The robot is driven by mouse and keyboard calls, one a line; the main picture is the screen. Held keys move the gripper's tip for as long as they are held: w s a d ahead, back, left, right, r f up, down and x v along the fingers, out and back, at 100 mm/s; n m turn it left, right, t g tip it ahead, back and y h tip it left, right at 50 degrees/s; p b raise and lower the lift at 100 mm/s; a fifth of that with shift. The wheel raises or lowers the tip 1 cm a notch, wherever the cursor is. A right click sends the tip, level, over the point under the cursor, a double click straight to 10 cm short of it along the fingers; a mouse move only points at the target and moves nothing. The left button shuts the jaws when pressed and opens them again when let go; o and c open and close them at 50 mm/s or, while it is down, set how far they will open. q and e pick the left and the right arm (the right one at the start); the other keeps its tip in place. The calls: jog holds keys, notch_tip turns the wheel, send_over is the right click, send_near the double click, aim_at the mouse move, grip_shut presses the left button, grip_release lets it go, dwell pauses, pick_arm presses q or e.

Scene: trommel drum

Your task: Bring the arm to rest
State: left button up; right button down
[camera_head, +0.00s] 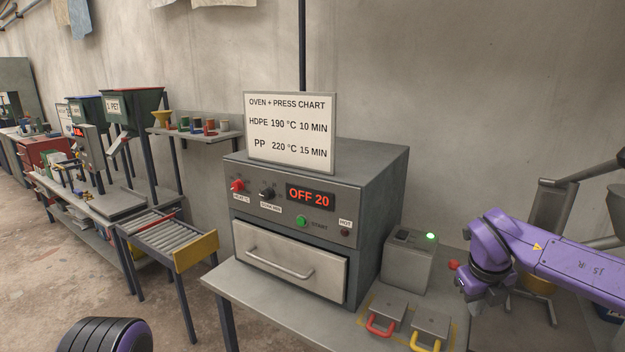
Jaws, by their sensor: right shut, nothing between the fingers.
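My right arm (570,262), purple with black joints, reaches in from the right edge. Its gripper (470,297) hangs at the arm's left end, shut and empty, just right of the small grey box with a green light (408,262). It looks apart from the things on the bench, though its fingertips are small and partly hidden by the wrist. A black and purple rounded part of mine shows at the bottom left; my left gripper is not in view.
A grey oven (375,200) reading "OFF 20" stands on the bench (270,307), its drawer (290,262) shut. Two metal plates with a red handle (380,326) and a yellow handle (424,341) lie at the bench front. A roller conveyor (165,238) stands left.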

jog(key=s+a+f+n+t+h+b, duration=0.1)
jog(key=s+a+f+n+t, duration=0.25)
jog(key=f+n, duration=0.7)
jog(key=s+a+f+n+t+h+b, duration=0.15)
jog(key=s+a+f+n, duration=0.35)
jog(key=f, duration=1)
jog(key=s+d+f+n+g+b, duration=0.1)
jog(key=s+f+n, duration=0.3)
jog(key=s, duration=0.4)
jog(key=s+d+f+n+g, duration=0.1)
jog(key=s+f+n, duration=0.3)
jog(key=s, duration=0.4)
jog(key=s+d+f+n+g+y+b, duration=0.1)
jog(key=s+d+f+n+g, duration=0.1)
jog(key=s+f, duration=0.4)
jog(key=s+d+n, duration=0.1)
jog(key=s+n, duration=0.1)
jog(key=shift+s+f+b, duration=0.15)
jog(key=shift+s+b, duration=0.15)
jog(key=shift+s, duration=0.05)
